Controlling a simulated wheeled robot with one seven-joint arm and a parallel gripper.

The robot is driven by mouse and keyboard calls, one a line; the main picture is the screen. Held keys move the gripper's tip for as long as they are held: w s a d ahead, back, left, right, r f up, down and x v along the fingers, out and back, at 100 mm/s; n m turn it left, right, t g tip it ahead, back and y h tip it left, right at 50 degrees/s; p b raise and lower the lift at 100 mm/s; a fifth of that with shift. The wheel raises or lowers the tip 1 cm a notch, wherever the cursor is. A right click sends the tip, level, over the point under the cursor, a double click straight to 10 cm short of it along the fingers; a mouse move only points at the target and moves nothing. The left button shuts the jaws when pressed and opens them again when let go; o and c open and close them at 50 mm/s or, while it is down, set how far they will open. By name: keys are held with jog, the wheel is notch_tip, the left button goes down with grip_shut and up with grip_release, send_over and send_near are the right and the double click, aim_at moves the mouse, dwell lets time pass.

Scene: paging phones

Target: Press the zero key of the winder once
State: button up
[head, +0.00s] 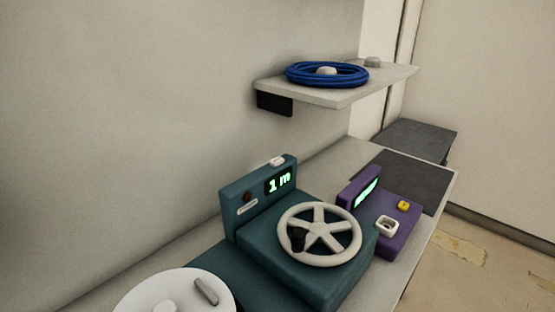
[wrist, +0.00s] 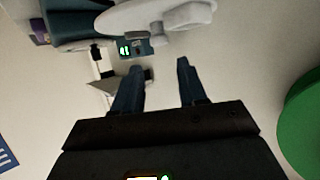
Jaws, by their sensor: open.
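The winder (head: 300,262) is a teal machine with a cream handwheel (head: 320,235) and a green display reading "1 m" (head: 279,181). A small white key (head: 277,161) sits on top of its display housing. A dark red knob or light (head: 247,196) and a pale label (head: 247,207) are on its front. I cannot read which part is marked zero. My gripper (wrist: 159,68) is open and empty in the wrist view, apart from the winder. The teal body and a small lit display (wrist: 124,48) show beyond its fingers. The head view does not show my gripper.
A white reel (head: 172,297) stands at the winder's left. A purple device (head: 398,232) with a yellow button (head: 403,206) and a white square key (head: 386,224) stands at its right. A shelf (head: 340,96) above holds a blue cable coil (head: 326,75). A green round thing (wrist: 302,110) is at right.

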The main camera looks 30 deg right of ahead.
grip_shut()
dwell(1.4)
